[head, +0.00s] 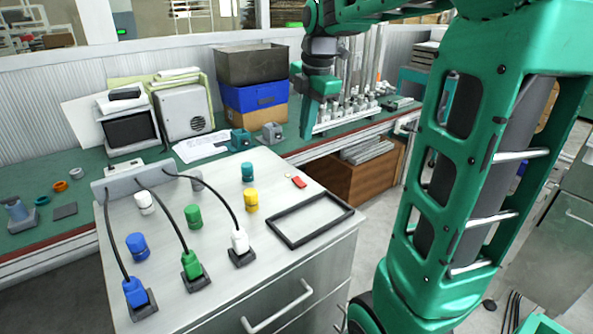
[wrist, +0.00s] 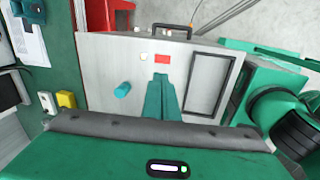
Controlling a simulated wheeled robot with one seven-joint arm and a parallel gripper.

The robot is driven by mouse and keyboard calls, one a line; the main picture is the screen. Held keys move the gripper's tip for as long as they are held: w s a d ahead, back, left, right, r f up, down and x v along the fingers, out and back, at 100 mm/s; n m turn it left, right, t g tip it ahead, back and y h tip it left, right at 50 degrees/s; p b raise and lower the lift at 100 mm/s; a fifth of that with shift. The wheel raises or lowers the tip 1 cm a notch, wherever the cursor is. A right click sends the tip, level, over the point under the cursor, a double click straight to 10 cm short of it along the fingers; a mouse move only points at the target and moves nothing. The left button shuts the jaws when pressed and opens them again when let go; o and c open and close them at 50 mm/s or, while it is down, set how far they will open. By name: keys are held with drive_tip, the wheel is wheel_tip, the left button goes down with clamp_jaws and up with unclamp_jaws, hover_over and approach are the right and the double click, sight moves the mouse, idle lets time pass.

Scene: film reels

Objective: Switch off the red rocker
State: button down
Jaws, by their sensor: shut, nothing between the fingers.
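The red rocker (head: 299,182) is a small red switch on the grey cabinet top (head: 325,188), near its back right edge. It also shows in the wrist view (wrist: 162,59), just beyond my fingertips. Whether it is tipped on or off is too small to tell. My gripper (head: 306,134) hangs pointing down above and behind the cabinet top, apart from the rocker. Its green fingers are shut together and empty, and they also show in the wrist view (wrist: 160,77).
A small white round piece (wrist: 144,56) sits beside the rocker. A black rectangular frame (head: 311,219) lies in front. Several colored knobs and three plugs with black cables, one a green plug (head: 191,264), stand to the left. Bins (head: 254,96) stand on the bench behind.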

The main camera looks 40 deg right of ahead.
sight(297, 178)
drive_tip(key=shift+w+r+n, duration=0.1)
drive_tip(key=shift+w+n, duration=0.15)
drive_tip(key=shift+n, duration=0.05)
drive_tip(key=f, duration=0.4)
drive_tip(key=w+f, duration=0.1)
drive_tip(key=f, duration=0.4)
drive_tip(key=w+f, duration=0.1)
drive_tip(key=f, duration=0.3)
drive_tip(key=shift+w+f, duration=0.2)
drive_tip(key=shift+f, duration=0.2)
drive_tip(key=shift+a, duration=0.1)
